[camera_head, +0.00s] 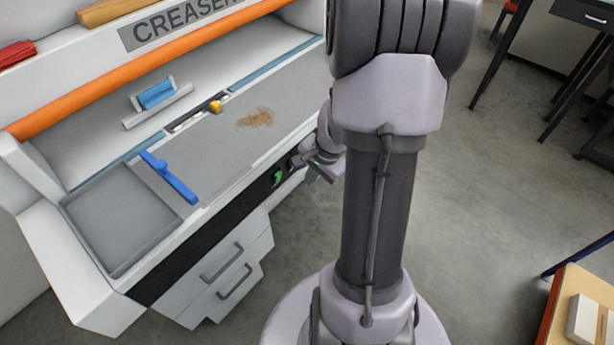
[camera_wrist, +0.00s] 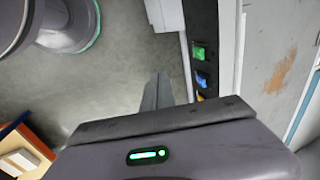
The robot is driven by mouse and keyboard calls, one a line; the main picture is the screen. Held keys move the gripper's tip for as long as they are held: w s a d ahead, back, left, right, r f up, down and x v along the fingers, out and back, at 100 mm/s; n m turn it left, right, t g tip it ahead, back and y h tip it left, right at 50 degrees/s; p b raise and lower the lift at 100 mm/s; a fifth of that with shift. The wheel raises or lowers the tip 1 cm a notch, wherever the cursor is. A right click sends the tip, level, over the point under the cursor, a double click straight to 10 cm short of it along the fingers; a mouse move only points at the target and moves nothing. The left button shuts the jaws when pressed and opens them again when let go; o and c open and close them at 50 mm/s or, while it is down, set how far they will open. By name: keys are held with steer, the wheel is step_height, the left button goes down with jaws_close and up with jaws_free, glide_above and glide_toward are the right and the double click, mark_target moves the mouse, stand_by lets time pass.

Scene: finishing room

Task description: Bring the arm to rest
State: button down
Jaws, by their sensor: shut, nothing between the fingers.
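My gripper (camera_head: 316,172) shows in the head view just off the front of the creaser, partly hidden behind my own arm. In the wrist view its fingers (camera_wrist: 158,90) are together, with nothing between them, over bare grey floor. My arm stands up in the middle of the head view and hides part of the room behind it. The creaser (camera_head: 72,102) fills the left of the head view. Its front panel with green, blue and yellow buttons (camera_wrist: 201,78) is to the right of the fingers in the wrist view, apart from them.
A brown smear (camera_head: 256,118) lies on the creaser's grey bed, with a blue bar (camera_head: 170,178) at left. Drawers (camera_head: 228,270) are below. A table with a pale block (camera_head: 590,318) is at lower right. Dark-legged furniture (camera_head: 585,12) stands at upper right. Floor between is clear.

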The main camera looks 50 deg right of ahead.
stand_by(0.3)
steer(key=w+a+r+n+t+y, duration=0.15)
steer(key=a+r+n, duration=0.55)
steer(key=a+r, duration=1.05)
steer(key=s+a+r+n, duration=0.4)
steer(key=s+a+n, duration=0.1)
steer(key=s+a, duration=0.4)
steer(key=shift+s+a+r+n+t, duration=0.25)
steer(key=shift+s+a+t, duration=0.2)
steer(key=shift+a, duration=0.35)
steer(key=shift+w, duration=0.1)
